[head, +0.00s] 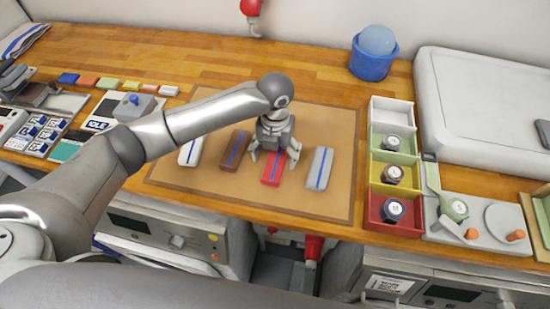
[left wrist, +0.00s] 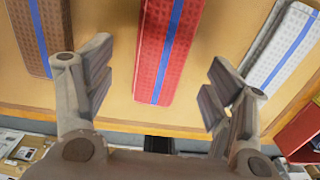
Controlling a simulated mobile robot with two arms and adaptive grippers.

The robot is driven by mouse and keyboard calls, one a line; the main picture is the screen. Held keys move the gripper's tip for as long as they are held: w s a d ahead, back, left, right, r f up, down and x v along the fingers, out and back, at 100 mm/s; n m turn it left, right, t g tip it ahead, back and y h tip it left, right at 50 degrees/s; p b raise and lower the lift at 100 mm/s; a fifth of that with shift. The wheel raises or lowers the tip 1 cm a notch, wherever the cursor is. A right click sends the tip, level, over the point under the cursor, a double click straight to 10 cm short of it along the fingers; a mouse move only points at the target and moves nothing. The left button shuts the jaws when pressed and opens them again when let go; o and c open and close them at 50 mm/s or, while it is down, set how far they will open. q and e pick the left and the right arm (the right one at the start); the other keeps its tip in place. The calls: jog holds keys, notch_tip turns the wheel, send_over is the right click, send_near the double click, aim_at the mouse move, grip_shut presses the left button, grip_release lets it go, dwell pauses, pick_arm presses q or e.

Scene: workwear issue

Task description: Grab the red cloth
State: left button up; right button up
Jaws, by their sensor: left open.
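The red cloth (head: 272,171) is a folded strip with a blue stripe, lying on the brown mat (head: 230,195) between a brown cloth (head: 234,151) and a grey cloth (head: 320,168). My left gripper (head: 274,156) is open above it, its fingers to either side of the cloth. In the left wrist view the red cloth (left wrist: 168,50) runs down between the two open fingers, and nothing is held. The brown cloth (left wrist: 42,30) and grey cloth (left wrist: 278,48) lie outside the fingers. My right gripper is not in view.
A white cloth (head: 191,150) lies at the mat's left. A column of coloured bins (head: 374,220) holding round items stands right of the mat. A blue bucket (head: 370,66) stands behind. Device boards and small coloured blocks lie on the left. The mat's front strip is clear.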

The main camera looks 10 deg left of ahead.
aim_at(275, 163)
pick_arm(q)
jog(key=shift+s+a+f, duration=0.1)
jog(key=shift+s+f, duration=0.1)
jog(key=shift+f, duration=1.05)
jog(key=shift+w+f, duration=0.1)
jog(key=shift+w, duration=0.05)
jog(key=shift+c, duration=1.8)
jog(key=c, duration=0.7)
jog(key=shift+c, duration=0.2)
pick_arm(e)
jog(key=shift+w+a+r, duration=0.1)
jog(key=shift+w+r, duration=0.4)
